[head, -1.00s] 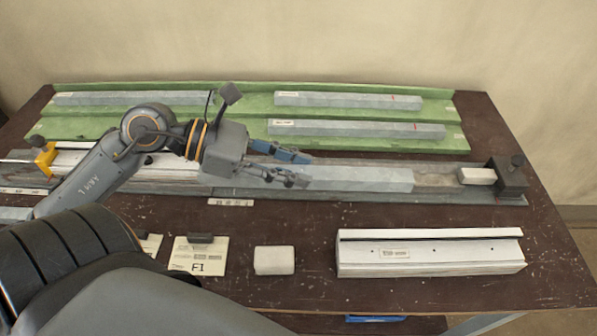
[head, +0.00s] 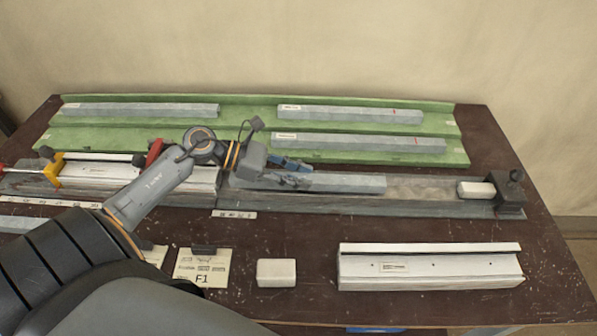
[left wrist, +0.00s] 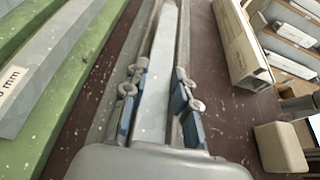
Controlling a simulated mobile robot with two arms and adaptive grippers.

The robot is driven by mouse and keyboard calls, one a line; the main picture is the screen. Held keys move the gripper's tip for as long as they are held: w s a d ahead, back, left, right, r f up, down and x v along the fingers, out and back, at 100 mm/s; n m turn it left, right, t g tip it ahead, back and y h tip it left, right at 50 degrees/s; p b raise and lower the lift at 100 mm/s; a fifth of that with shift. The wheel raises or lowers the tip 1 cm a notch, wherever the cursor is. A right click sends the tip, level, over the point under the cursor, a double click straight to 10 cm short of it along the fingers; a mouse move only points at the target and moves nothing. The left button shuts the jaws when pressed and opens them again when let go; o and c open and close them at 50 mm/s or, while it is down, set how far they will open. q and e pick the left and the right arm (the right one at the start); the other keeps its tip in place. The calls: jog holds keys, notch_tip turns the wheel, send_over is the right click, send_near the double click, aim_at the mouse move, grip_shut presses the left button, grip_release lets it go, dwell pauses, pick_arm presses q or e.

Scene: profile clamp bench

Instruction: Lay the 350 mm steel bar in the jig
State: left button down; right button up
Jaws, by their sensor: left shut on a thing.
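My left gripper (head: 303,173) is shut on a grey steel bar (head: 350,183). In the left wrist view the bar (left wrist: 158,75) runs lengthwise between the two blue-padded fingers (left wrist: 158,105). The bar is lined up with the long grey jig (head: 420,205), in or just over its channel; I cannot tell whether it touches the floor. Its right end is well apart from the pale block (head: 477,189) in front of the dark end stop (head: 510,198). The gripper hides part of the bar's left portion. My right gripper is out of view.
Several grey bars, one of them (head: 350,114) at the back, lie on the green rack (head: 240,127). A yellow clamp (head: 53,171) and a red one (head: 154,152) stand at the jig's left. A white profile (head: 430,270), a pale block (head: 276,273) and cards (head: 203,265) lie in front.

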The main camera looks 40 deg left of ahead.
pick_arm(q)
jog(key=shift+f, duration=0.1)
jog(key=shift+f+b, duration=0.3)
jog(key=shift+b, duration=0.1)
jog(key=c, duration=1)
grip_release()
jog(key=shift+c, duration=0.2)
